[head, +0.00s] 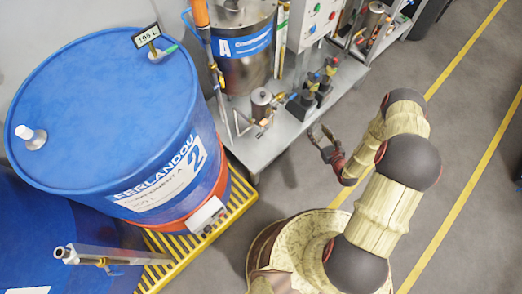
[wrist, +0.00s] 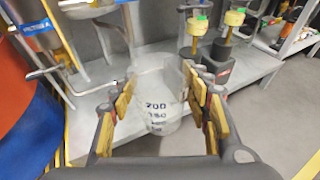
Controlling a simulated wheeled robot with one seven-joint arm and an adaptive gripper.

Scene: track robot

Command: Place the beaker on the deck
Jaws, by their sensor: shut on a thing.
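The clear glass beaker (wrist: 157,118) with dark volume numbers is between my gripper's fingers in the wrist view. My gripper (wrist: 162,98) is shut on it, with yellow-padded fingers at its left and right sides. In the head view my gripper (head: 324,147) is just in front of the grey metal deck (head: 275,142); the beaker is hard to make out there. In the wrist view the deck (wrist: 252,68) lies behind the beaker. I cannot tell whether the beaker's base touches it.
Dark pumps with yellow tops (wrist: 232,35) stand on the deck behind and right of the beaker. A steel tank (head: 243,55) and piping stand at the back. A large blue drum (head: 110,105) on a yellow pallet is at left. Grey floor is clear at right.

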